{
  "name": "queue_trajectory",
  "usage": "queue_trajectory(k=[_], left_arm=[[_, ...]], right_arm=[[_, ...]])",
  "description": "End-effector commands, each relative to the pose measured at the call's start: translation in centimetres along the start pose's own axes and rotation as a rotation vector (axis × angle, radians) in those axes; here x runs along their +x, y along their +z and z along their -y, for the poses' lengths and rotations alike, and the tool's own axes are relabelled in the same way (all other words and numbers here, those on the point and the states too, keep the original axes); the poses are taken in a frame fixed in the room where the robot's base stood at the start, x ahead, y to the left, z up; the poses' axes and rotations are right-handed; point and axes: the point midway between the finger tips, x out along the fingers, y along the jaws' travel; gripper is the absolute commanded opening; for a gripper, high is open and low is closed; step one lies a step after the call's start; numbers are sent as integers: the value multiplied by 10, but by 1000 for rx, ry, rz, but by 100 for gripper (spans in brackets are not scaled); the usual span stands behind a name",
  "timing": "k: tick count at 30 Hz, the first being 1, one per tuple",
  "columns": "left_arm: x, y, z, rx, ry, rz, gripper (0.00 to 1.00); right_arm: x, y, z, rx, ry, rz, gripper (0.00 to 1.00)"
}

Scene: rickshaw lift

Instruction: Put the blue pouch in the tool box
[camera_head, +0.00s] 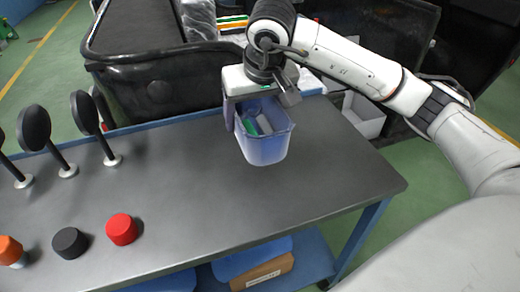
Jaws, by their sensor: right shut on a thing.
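The blue pouch (265,150) looks like a stiff, open-topped blue bin with green and grey items inside. It is over the back part of the dark grey table (190,195); I cannot tell whether its base touches the top. My right gripper (256,93) is shut on its back rim from above, and the fingertips are partly hidden. No thing in view is clearly marked as the tool box. My left gripper is not in view.
A large black tub-like body (155,75) stands behind the table. Black round discs on stands (34,128) line the left side. Red (122,229), black (70,243) and orange (10,250) round pieces sit at the front left. The table's right side is clear.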

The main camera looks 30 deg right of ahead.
Motion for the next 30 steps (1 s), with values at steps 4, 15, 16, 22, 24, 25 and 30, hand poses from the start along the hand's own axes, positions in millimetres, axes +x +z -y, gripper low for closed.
queue_trajectory(k=[4,15,16,22,24,25,30], left_arm=[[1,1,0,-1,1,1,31],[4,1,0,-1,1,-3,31],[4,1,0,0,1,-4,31],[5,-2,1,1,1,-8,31],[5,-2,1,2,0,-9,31],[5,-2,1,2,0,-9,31],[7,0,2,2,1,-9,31]], right_arm=[[24,11,0,0,-1,1,50],[61,26,0,0,-1,1,50],[64,27,0,0,0,1,50],[67,28,0,0,-2,-3,50],[67,28,0,0,-2,-3,50],[67,28,0,0,-1,-3,50],[70,29,0,0,-1,-1,84]])
